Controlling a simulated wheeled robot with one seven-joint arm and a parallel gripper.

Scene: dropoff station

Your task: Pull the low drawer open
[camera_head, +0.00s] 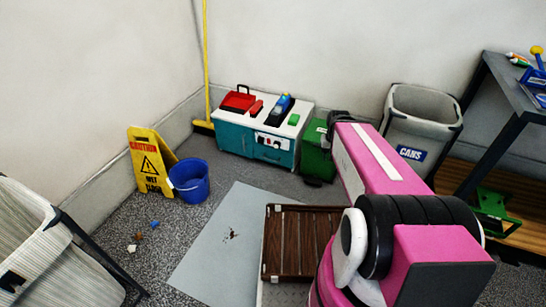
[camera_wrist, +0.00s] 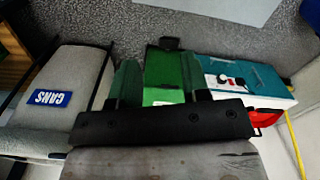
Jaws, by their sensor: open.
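A low teal cabinet (camera_head: 232,138) with a white top stands against the back wall. Its teal front has panels with thin dark handles and a white strip with dark and red knobs. I cannot tell which panel is the low drawer; none looks pulled out. The cabinet also shows upside down at the right of the wrist view (camera_wrist: 262,78). My gripper (camera_wrist: 159,68) is open, with its two fingers apart over the green bin and nothing seen held. In the head view my gripper (camera_head: 340,118) is at the far end of my pink arm, right of the cabinet.
A green bin (camera_head: 318,155) stands right beside the cabinet. A grey CANS bin (camera_head: 425,115) is farther right, near a dark table (camera_head: 515,90). A blue bucket (camera_head: 189,180), yellow sign (camera_head: 148,160) and broom (camera_head: 206,70) are left. The grey mat (camera_head: 215,250) is mostly clear, beside a brown slatted crate (camera_head: 295,245).

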